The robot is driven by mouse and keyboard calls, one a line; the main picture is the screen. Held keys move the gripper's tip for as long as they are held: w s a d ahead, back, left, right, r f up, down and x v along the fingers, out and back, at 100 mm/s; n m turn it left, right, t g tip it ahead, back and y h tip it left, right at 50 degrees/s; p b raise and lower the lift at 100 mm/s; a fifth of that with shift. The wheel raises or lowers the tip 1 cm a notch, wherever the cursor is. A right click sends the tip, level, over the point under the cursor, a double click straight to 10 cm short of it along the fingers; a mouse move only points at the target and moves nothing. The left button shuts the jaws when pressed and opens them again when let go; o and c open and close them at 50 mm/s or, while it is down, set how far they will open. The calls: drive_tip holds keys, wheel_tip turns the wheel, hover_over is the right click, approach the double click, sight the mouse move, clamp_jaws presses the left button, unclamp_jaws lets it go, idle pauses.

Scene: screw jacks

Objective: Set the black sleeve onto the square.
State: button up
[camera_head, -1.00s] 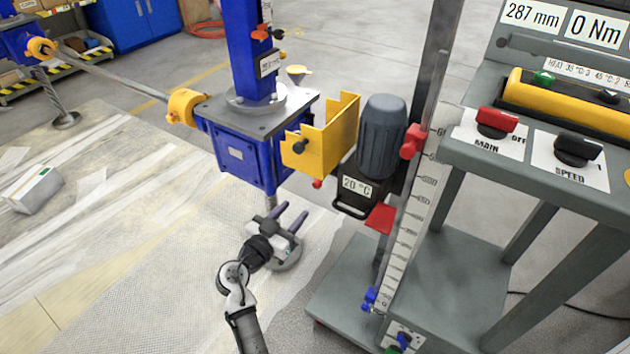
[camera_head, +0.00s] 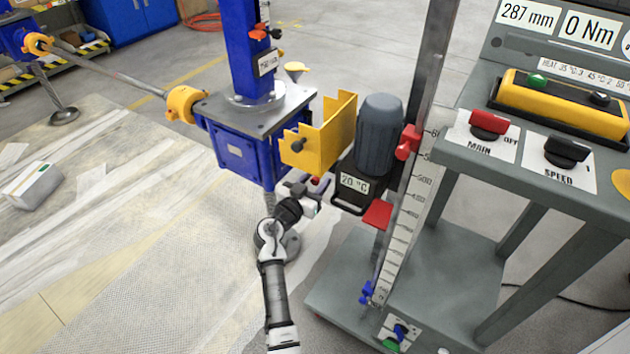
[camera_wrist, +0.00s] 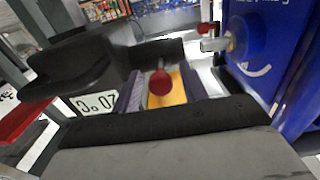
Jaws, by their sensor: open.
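I cannot pick out a black sleeve or a marked square in either view. My gripper (camera_head: 314,188) is open below the yellow bracket (camera_head: 322,140), between the blue gearbox (camera_head: 238,155) and the grey motor (camera_head: 380,135). In the wrist view, my gripper's purple ridged pads (camera_wrist: 162,90) stand apart on either side of a red ball knob (camera_wrist: 160,82), with a yellow surface (camera_wrist: 167,97) behind it. Whether the pads touch the knob cannot be told. The red knob also shows in the head view (camera_head: 316,181), just under the bracket.
The 20 °C label (camera_wrist: 94,102) and dark motor housing are close on the left in the wrist view. The blue gearbox with a red-handled valve (camera_wrist: 207,28) is close on the right. The grey bench (camera_head: 460,265) stands right; the floor at left is mostly open.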

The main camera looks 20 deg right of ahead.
clamp_jaws()
drive_tip(key=w+a+b, duration=0.4)
drive_tip(key=w+b, duration=0.1)
drive_tip(key=b, duration=0.2)
idle(0.3)
unclamp_jaws()
